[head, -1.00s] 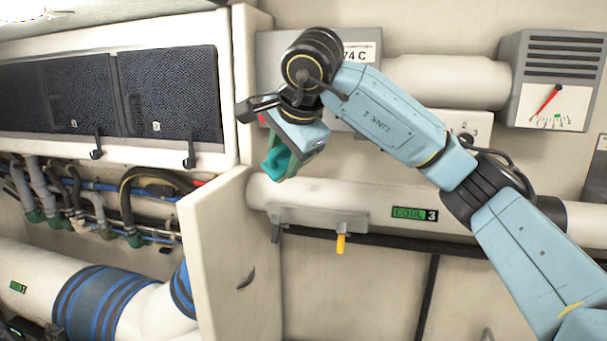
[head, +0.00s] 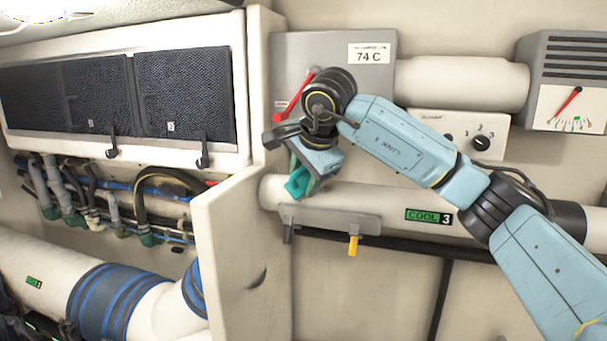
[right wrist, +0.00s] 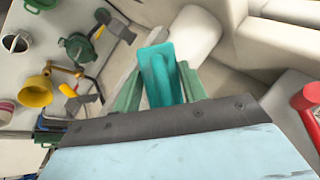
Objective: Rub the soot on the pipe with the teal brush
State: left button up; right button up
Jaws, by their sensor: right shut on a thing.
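My right gripper (head: 308,170) is shut on the teal brush (head: 297,184) and holds it at the left end of the white pipe (head: 375,199) marked COOL 3. The brush overlaps the pipe's upper edge in the head view; I cannot tell whether it touches. In the right wrist view the brush (right wrist: 162,75) sits between the green fingers, with a white rounded surface (right wrist: 196,33) just beyond. I see no soot on the visible part of the pipe; the part behind the brush and gripper is hidden. My left gripper is not in view.
A grey bracket (head: 325,219) with a yellow-tipped lever (head: 353,245) hangs under the pipe. A white partition (head: 238,262) stands left of it. Behind my arm are a grey box (head: 335,50) with a red lever (head: 292,97) and a knob panel (head: 487,132).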

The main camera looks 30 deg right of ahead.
aim_at(324, 183)
jog(key=shift+w+d+f, duration=0.4)
jog(key=shift+d+f, duration=0.1)
jog(key=shift+f, duration=0.3)
dwell(0.7)
jog(key=shift+s+d+b, duration=0.55)
jog(key=shift+s+d, duration=0.05)
jog(key=shift+s, duration=0.1)
jog(key=shift+s+d+r, duration=0.1)
jog(key=shift+s+d, duration=0.55)
jog(key=shift+s, duration=0.25)
jog(key=shift+w, duration=0.15)
jog(key=shift+w+a+p, duration=0.5)
jog(key=shift+w+a, duration=0.15)
jog(key=shift+w, duration=0.05)
jog(key=shift+w+a+f+p, duration=0.2)
jog(key=shift+w+a+p, duration=0.1)
jog(key=shift+w+a, duration=0.35)
jog(key=shift+w+d, duration=0.1)
